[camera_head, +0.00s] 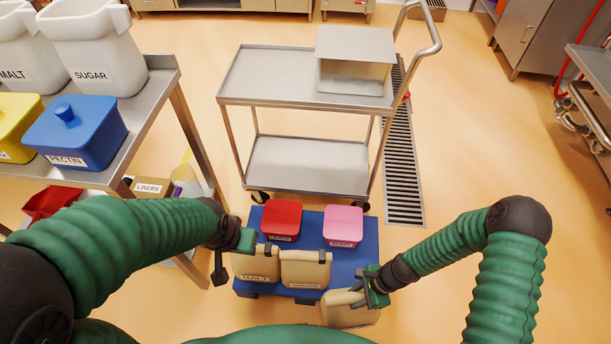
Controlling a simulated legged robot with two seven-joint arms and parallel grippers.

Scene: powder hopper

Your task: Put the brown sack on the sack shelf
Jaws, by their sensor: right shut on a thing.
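My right gripper (372,292) is shut on a tan-brown sack (348,312) at the front right corner of the blue pallet (368,240). The sack looks tilted, its label is not readable, and I cannot tell whether it touches the floor. Two similar sacks stand at the pallet's front: one labelled MALT (257,266) and one whose label seems to read SUGAR (305,270). My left gripper (228,258) is beside the malt sack at the left; its fingers are partly hidden and their opening is unclear. No shelf labelled for sacks is readable.
Red (282,218) and pink (343,224) tubs stand at the pallet's back. A steel cart (275,85) is behind it, carrying a metal box (352,75). The left steel table (155,95) holds bins and a blue pectin tub (80,133). Floor right of the pallet is clear.

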